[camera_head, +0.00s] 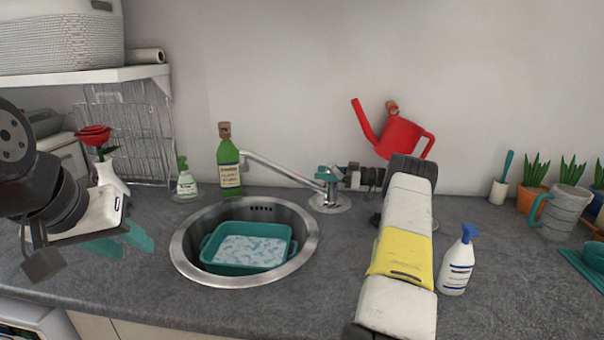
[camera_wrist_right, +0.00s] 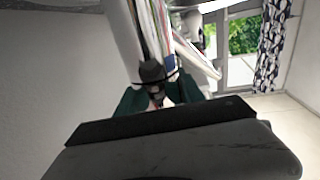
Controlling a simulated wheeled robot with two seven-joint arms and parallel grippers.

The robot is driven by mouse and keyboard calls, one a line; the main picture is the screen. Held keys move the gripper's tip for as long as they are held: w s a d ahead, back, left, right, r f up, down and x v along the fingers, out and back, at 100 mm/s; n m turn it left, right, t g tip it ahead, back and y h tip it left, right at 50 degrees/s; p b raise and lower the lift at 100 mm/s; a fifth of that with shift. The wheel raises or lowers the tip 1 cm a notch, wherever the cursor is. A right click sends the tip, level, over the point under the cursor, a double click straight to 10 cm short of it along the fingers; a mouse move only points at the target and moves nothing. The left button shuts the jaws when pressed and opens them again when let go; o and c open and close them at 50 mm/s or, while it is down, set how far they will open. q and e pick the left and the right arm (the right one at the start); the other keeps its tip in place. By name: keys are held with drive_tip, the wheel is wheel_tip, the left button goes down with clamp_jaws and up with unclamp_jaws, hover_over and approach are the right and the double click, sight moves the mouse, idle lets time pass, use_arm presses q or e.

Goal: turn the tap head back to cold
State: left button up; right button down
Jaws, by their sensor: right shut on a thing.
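The tap (camera_head: 285,170) stands on the counter behind the sink, its long metal spout reaching up to the left. Its teal head (camera_head: 327,172) is partly covered. My right gripper (camera_head: 342,178) is at the right side of the tap head and is shut on it; the exact contact is small and partly hidden by the gripper. In the right wrist view the dark gripper body fills the bottom, and I cannot make out the tap head there. My left gripper (camera_head: 75,245) is held over the counter at the left, with a finger out at one end of its palm, open and empty.
The sink (camera_head: 177,245) holds a teal tub (camera_head: 250,268). A green bottle (camera_head: 230,168) and a small soap bottle (camera_head: 186,183) stand behind it. A red watering can (camera_head: 400,136) is behind my right arm. A spray bottle (camera_head: 457,265) stands right of it. Teal gloves (camera_head: 135,237) lie under my left gripper.

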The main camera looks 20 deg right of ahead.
drive_tip(key=shift+r, duration=0.1)
idle(0.4)
drive_tip(key=c, duration=0.7)
unclamp_jaws()
drive_tip(key=shift+v, duration=3.9)
drive_tip(key=shift+c, duration=0.6)
